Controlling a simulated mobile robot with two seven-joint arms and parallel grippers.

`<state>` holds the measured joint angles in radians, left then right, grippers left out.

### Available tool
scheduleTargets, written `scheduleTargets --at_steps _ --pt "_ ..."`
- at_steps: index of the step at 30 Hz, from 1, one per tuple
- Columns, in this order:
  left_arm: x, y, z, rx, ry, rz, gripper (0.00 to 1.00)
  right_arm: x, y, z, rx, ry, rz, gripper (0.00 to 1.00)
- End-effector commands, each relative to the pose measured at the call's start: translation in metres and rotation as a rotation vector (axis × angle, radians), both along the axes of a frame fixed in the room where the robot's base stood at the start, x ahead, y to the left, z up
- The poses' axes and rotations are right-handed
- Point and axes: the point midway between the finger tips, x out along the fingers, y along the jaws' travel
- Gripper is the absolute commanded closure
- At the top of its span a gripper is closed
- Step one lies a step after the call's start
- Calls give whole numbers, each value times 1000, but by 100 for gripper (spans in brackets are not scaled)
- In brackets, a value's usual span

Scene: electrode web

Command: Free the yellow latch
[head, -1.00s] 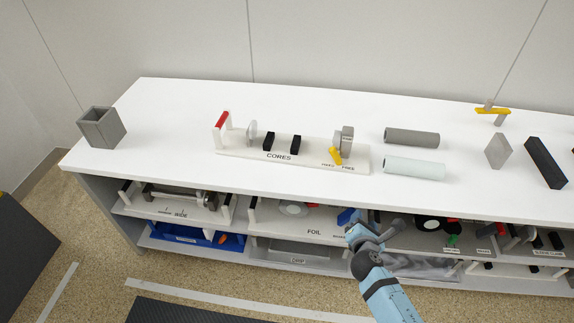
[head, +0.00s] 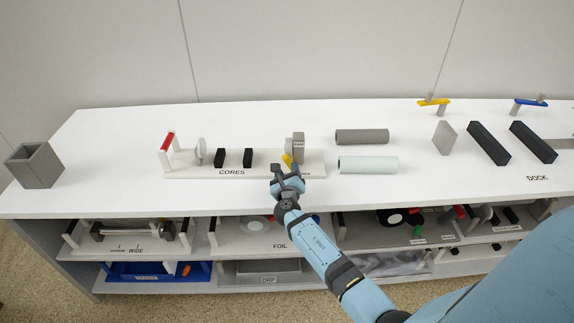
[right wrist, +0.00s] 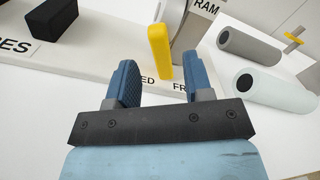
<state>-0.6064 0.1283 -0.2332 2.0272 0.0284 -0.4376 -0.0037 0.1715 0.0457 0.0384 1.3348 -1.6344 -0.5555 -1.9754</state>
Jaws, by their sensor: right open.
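The yellow latch (head: 287,161) is a small lever at the right end of the white CORES stand, in front of a grey upright block (head: 298,148). In the right wrist view the latch (right wrist: 160,52) stands nearly upright between the partly hidden printed words on the base, with FREE to its right. My right gripper (head: 286,173) is just in front of it in the head view. In the right wrist view its two blue fingers (right wrist: 157,82) are open, with the latch showing beyond the gap between them. I cannot tell whether they touch it. My left gripper is not in view.
The CORES stand (head: 190,173) bears a red-topped handle, a grey disc and black blocks. A grey roll (head: 362,136) and a pale roll (head: 368,164) lie to its right. A grey open box (head: 35,165) stands at the far left. Shelves below hold other stands.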

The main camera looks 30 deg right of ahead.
Motion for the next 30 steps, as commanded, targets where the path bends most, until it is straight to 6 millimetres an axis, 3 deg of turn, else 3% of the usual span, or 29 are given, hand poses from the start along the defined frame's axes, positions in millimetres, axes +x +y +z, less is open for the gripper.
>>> scheduleTargets --at_steps 6,18,19,25,30 --pt "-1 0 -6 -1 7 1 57 25 -18 -1 0 0 -1 53" --pt "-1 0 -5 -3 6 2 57 32 -23 0 1 0 -1 53" --pt "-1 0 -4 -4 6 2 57 32 -22 0 1 0 -1 55" --pt "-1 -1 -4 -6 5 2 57 32 -22 0 1 0 -1 100" --pt "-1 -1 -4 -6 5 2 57 32 -22 0 4 -2 0 100"
